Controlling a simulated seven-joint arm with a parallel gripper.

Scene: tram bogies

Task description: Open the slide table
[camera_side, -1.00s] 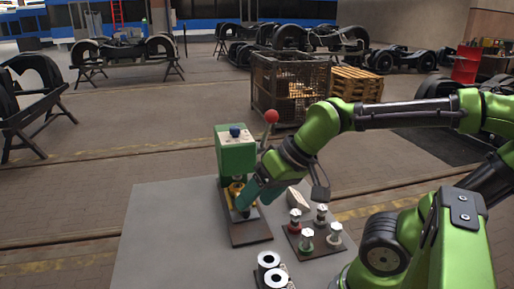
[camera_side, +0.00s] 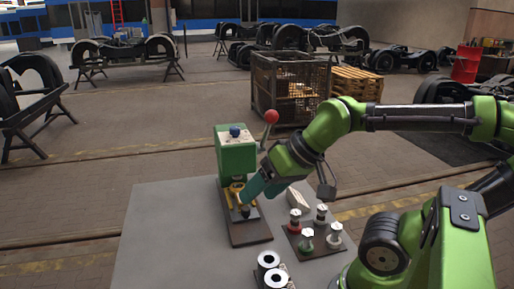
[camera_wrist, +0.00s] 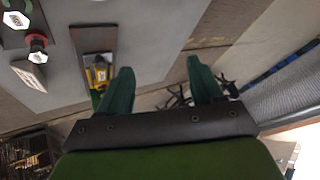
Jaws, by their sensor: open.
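The green press (camera_side: 236,155) stands upright on a dark base plate (camera_side: 249,235), with a blue button on top and a red-knobbed lever at its right. Its yellow slide table (camera_side: 236,190) sits low at the front, with a small dark knob (camera_side: 246,211) at its near end.
A dark plate with several bolt-like parts (camera_side: 307,243) stands right of the press. A pale block (camera_side: 298,199) lies behind it. Two metal rings (camera_side: 271,268) are at the front. The grey table (camera_side: 160,235) is clear on the left.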

